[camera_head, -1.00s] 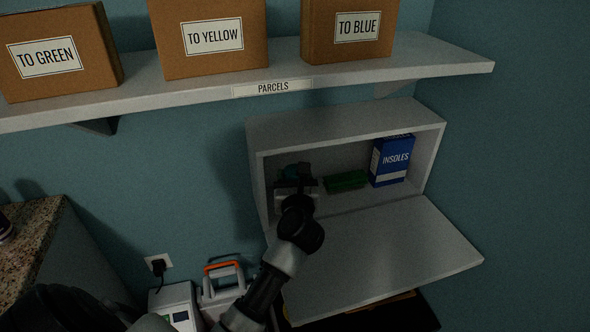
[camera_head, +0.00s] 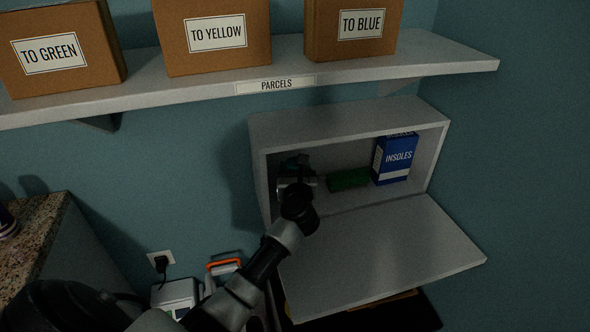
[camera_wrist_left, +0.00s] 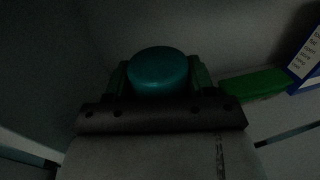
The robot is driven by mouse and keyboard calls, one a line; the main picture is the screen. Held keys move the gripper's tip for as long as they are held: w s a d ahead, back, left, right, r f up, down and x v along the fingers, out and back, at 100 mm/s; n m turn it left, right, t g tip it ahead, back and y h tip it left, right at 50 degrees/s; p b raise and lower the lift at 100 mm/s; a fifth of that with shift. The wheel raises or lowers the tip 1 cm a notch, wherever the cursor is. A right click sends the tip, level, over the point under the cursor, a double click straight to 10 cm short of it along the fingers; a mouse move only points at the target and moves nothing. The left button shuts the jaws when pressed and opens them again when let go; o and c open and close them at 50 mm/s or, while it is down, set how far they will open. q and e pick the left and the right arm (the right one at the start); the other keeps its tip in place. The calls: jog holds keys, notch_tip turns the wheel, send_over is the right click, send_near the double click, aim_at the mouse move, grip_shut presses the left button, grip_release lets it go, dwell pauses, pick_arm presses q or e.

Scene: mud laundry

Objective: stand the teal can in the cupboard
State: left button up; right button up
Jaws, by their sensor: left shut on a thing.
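The teal can (camera_wrist_left: 158,72) shows in the left wrist view between the two fingers of my left gripper (camera_wrist_left: 160,80), which is shut on it. In the head view my left gripper (camera_head: 293,167) is inside the left part of the open cupboard (camera_head: 345,124). There the can is mostly hidden behind the gripper and wrist. Whether the can touches the cupboard floor cannot be told. My right gripper is not in view.
In the cupboard, a green object (camera_head: 349,179) lies right of my gripper, and a blue insoles box (camera_head: 395,158) stands at the right. The cupboard's flap (camera_head: 385,255) is folded down in front. A shelf (camera_head: 440,62) with parcels hangs above.

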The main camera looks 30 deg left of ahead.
pick_arm(q)
jog(key=shift+f, duration=0.2)
jog(key=o, duration=1.3)
jog(key=shift+c, duration=0.2)
jog(key=shift+r, duration=0.1)
jog(key=shift+r, duration=0.2)
jog(key=shift+s+d+f, duration=0.1)
jog(key=shift+s+d, duration=0.1)
jog(key=shift+d, duration=0.05)
jog(key=v, duration=1.1)
jog(key=shift+s+d+b, duration=0.1)
jog(key=shift+s+b, duration=0.15)
jog(key=shift+b, duration=0.1)
